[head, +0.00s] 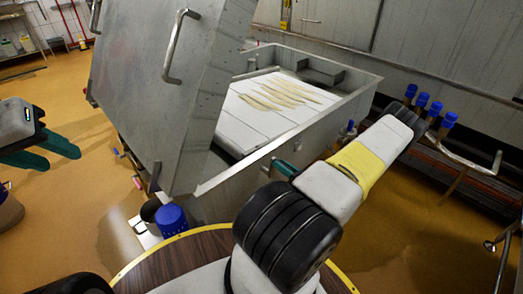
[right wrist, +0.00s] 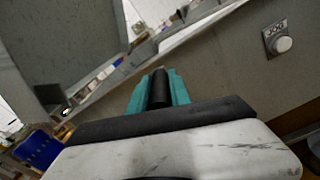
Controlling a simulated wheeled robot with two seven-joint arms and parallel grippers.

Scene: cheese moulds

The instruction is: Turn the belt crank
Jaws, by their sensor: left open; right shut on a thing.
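My right gripper (right wrist: 160,90) is shut on the black crank handle (right wrist: 160,88), which sits upright between its two teal fingers in the right wrist view. In the head view my right gripper (head: 285,168) shows only as a bit of teal against the side of the steel vat (head: 240,188), mostly behind my own arm. The rest of the crank is hidden there. Inside the vat lies a white belt (head: 240,125) with several pale yellow strips (head: 280,93) on it. My left gripper (head: 57,158) is open and empty at the far left, over the floor.
A tall steel panel (head: 140,80) with bar handles stands left of the vat. A blue cap (head: 172,218) is near the brown round top with a yellow edge (head: 150,262). Pipes with blue caps (head: 422,100) run along the right wall.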

